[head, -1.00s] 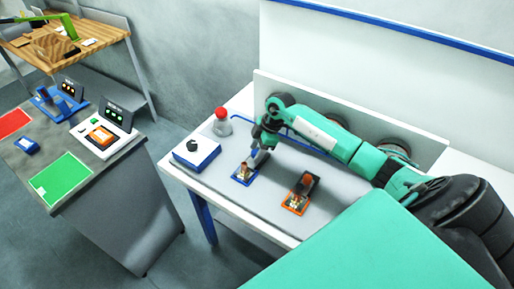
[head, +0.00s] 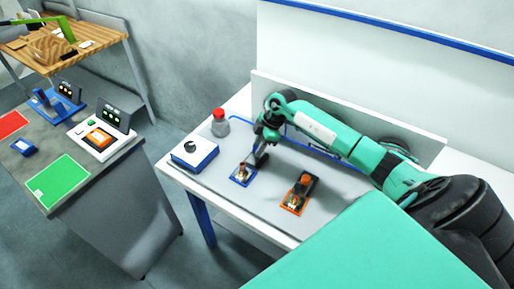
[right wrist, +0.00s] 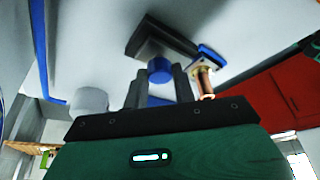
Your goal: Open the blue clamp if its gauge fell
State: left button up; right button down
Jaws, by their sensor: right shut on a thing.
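The blue clamp (head: 242,176) stands on the grey mat of the white table, with a copper-coloured post on its blue base. My right gripper (head: 260,158) is beside it, on its far right side. In the right wrist view the fingers (right wrist: 160,88) are shut around the clamp's blue-tipped handle (right wrist: 160,70). The copper post (right wrist: 205,83) stands to the right of the fingers. A similar orange clamp (head: 297,194) stands to the right. No gauge reading is legible. My left gripper is not in view.
A white and blue box with a black knob (head: 195,152) stands left of the clamp. A red-capped bottle (head: 220,124) stands behind it. A grey side table (head: 110,205) holds a green pad, a red pad and small devices with green lights.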

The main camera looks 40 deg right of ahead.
jog(key=c, duration=1.4)
grip_release()
jog(key=shift+w+d+r, duration=0.1)
jog(key=shift+d+r, duration=0.05)
jog(key=shift+d, duration=0.05)
jog(key=shift+o, duration=1.4)
jog(key=shift+d, duration=0.1)
jog(key=shift+d+r+b, duration=0.15)
jog(key=shift+r+b, duration=0.15)
jog(key=shift+r, duration=0.1)
jog(key=b+v, duration=0.3)
jog(key=v, duration=0.9)
jog(key=shift+d+r+b, duration=0.15)
jog(key=shift+r+b, duration=0.2)
jog(key=shift+b, duration=0.05)
jog(key=shift+f, duration=0.1)
